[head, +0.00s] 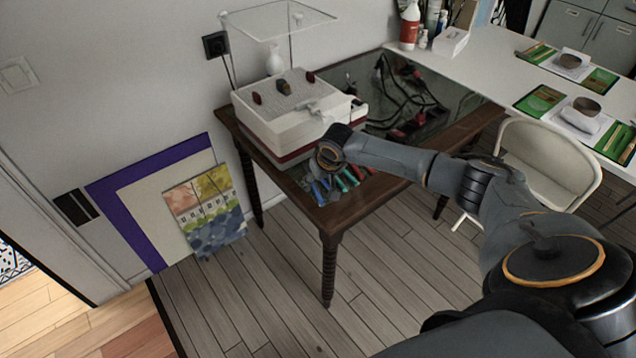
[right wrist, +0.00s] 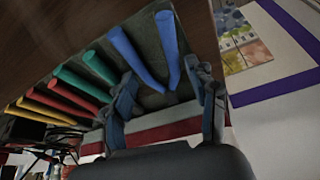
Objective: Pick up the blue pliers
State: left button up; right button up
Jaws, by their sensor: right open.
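The blue pliers lie at the near edge of the dark wooden table (head: 400,168), partly hidden by my arm in the head view (head: 319,191). In the right wrist view, the blue pliers (right wrist: 168,50) show two blue handles spread apart and converging toward my gripper. My right gripper (right wrist: 165,78) is open, its two dark fingers on either side of the place where the handles meet. It looks empty; I cannot tell whether it touches them. In the head view the right gripper (head: 312,178) is over the table's near corner. My left gripper is not in view.
Green pliers (right wrist: 100,67) and several red and yellow handles lie in a row beside the blue ones. A white box (head: 285,115) stands behind the gripper. A white chair (head: 550,155) is at the right. The floor (head: 285,280) before the table is clear.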

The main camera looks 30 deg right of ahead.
jog(key=c, duration=1)
